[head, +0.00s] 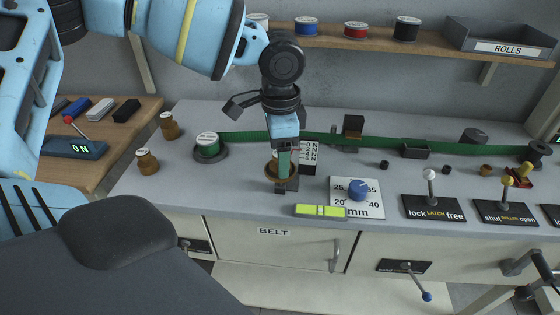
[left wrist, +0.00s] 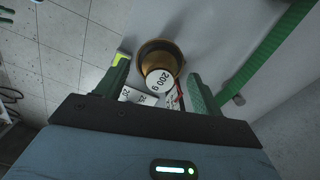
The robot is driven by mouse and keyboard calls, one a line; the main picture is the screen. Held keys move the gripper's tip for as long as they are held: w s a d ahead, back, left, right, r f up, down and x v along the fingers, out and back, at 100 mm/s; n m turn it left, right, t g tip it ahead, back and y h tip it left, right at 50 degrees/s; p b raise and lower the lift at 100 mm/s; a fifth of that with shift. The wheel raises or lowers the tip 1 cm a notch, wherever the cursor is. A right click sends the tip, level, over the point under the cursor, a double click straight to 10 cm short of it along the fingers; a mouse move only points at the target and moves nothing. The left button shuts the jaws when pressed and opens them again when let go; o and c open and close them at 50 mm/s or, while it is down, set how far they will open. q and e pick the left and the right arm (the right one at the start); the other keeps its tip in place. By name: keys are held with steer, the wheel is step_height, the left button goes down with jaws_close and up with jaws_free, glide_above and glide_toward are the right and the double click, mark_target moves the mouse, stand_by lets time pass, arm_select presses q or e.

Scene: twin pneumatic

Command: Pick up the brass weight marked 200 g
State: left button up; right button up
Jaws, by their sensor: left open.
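The brass weight (left wrist: 147,50) marked 200 g shows in the left wrist view, its white label facing the camera. In the head view the weight (head: 271,172) stands on the grey bench behind the fingers, which hide part of it. My left gripper (head: 284,182) points down at it. In the left wrist view my left gripper (left wrist: 158,74) is open, with one green finger on each side of the weight and visible gaps. The weight still appears to rest on the bench. My right gripper is out of view.
Two other brass weights (head: 169,127) (head: 147,161) stand at the bench's left. A green belt (head: 245,138) runs behind the gripper. A yellow-green level (head: 320,211) and a dial plate (head: 372,207) lie close in front.

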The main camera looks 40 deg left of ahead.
arm_select(q)
steer(key=shift+f, duration=0.65)
steer(key=c, duration=1.2)
steer(key=shift+r, duration=0.7)
step_height(320, 180, up, 2)
steer(key=shift+r, duration=0.1)
steer(key=s+d, duration=0.4)
steer(key=s, duration=0.2)
steer(key=s+d+r+b, duration=0.1)
steer(key=s+d, duration=0.3)
steer(key=s, duration=0.3)
steer(key=shift+s+d+r, duration=0.2)
steer(key=shift+s+r, duration=0.05)
steer(key=shift+s, duration=0.05)
